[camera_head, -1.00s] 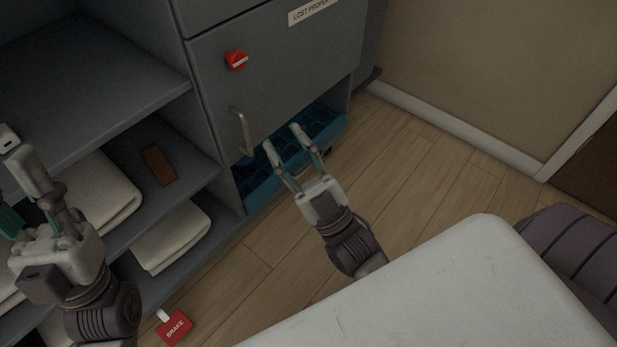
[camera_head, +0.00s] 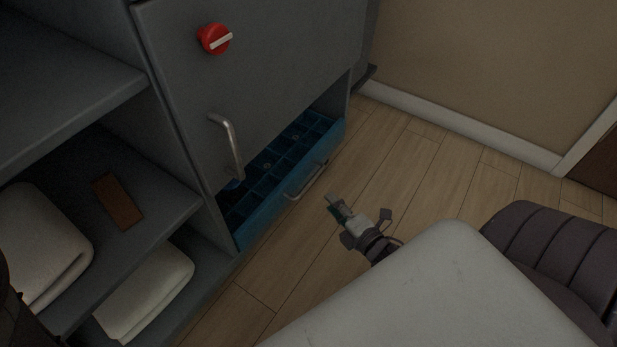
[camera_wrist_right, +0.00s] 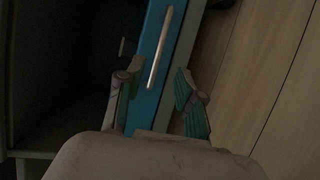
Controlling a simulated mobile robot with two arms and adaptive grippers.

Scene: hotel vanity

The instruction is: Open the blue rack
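The blue rack (camera_head: 270,212) sits low in the bottom opening of the grey cabinet, its front about level with the opening. Its inside is divided into small cells. A silver bar handle (camera_head: 306,181) is on its front. My right gripper (camera_head: 334,203) is low over the floor in front of the rack, apart from the handle. In the right wrist view, its two fingers (camera_wrist_right: 158,72) are spread, with the rack's handle (camera_wrist_right: 161,45) just ahead between them and the blue front (camera_wrist_right: 151,35) behind it. My left gripper is outside the view.
Above the rack is a grey door (camera_head: 260,75) with a silver handle (camera_head: 229,145) and a red knob (camera_head: 214,39). Shelves at left hold white towels (camera_head: 148,290) and a brown block (camera_head: 118,201). The wooden floor (camera_head: 420,175) is clear.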

